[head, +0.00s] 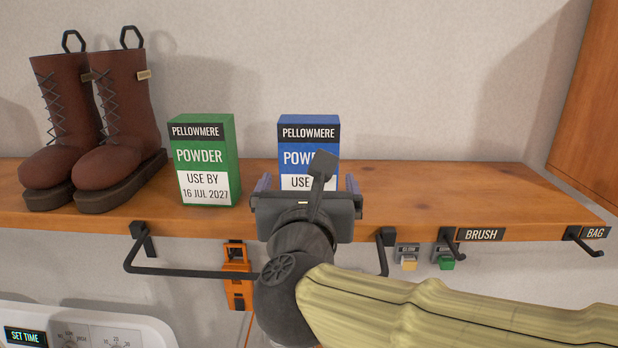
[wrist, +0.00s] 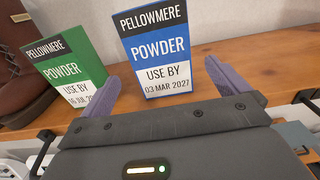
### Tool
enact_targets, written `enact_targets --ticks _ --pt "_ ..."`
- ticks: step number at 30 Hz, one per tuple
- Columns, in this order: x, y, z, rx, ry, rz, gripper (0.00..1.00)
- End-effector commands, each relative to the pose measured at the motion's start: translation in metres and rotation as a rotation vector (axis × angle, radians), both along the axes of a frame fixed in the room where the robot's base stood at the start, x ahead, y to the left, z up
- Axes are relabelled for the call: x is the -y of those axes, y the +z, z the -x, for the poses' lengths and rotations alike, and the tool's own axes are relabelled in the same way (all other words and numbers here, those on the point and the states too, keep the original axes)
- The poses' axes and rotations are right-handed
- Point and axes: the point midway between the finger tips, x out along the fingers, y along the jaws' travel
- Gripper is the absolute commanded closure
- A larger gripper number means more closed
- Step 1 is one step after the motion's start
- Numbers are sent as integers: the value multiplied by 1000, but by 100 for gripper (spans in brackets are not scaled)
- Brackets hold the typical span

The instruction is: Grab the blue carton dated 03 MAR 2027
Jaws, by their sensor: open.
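The blue carton (head: 309,133) stands upright on the wooden shelf, its lower front partly hidden by my gripper in the head view. In the wrist view the blue carton (wrist: 157,48) shows its full label, reading PELLOWMERE POWDER, USE BY 03 MAR 2027. My gripper (head: 307,184) is open in front of it. In the wrist view the two purple fingers of my gripper (wrist: 166,90) point toward the carton, one to each side of its lower part, with nothing held. I cannot tell whether the fingertips reach past its front face.
A green carton (head: 204,160), dated 16 JUL 2027, stands left of the blue one on the shelf (head: 450,192). Brown boots (head: 118,120) stand further left. The shelf right of the blue carton is clear. Hooks (head: 455,243) and a black rail (head: 190,272) sit below the front edge.

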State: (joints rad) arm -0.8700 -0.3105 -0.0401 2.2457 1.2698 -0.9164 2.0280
Motion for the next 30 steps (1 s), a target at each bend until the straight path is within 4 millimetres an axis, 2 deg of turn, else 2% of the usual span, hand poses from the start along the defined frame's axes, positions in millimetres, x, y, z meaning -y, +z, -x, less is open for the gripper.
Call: enact_targets --ticks 2,12,20,22,30 --pt "2 -5 -4 1 -4 -2 0" --pt "9 -2 -19 4 -22 -6 0" --pt "8 -1 -27 8 -14 -5 0" --pt "6 5 -36 4 -10 -1 0" --pt "4 5 -69 5 -3 -2 0"
